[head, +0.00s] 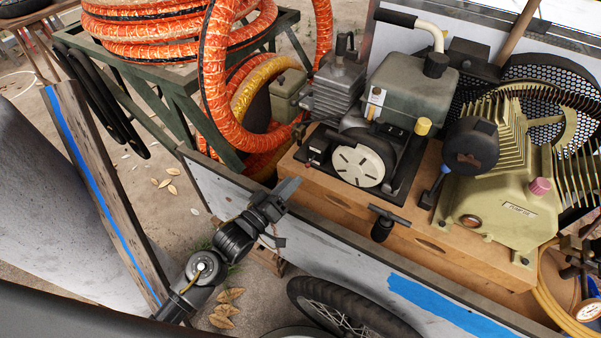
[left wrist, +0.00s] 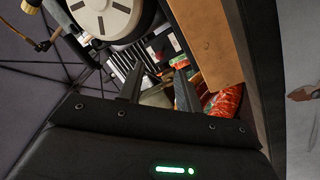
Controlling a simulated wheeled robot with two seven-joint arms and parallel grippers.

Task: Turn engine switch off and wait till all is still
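The small engine (head: 362,160) sits on the wooden deck of the cart, with a round white slotted recoil cover facing me. A small dark part with a red spot (head: 313,163) shows at the engine's left lower side; I cannot tell for sure that it is the engine switch or how it is set. My left gripper (head: 288,190) is in front of and below the engine's left side, apart from it. In the left wrist view its two fingers (left wrist: 160,90) stand apart with nothing gripped between them. The white cover (left wrist: 105,15) shows at the top there. My right gripper is not in view.
The olive compressor pump (head: 505,190) stands right of the engine. A black T-handle (head: 388,218) stands at the deck's front. Orange hose (head: 215,90) hangs from a green stand at the left. A wooden board with a blue stripe (head: 100,185) leans near my left arm. A tyre (head: 345,310) is below.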

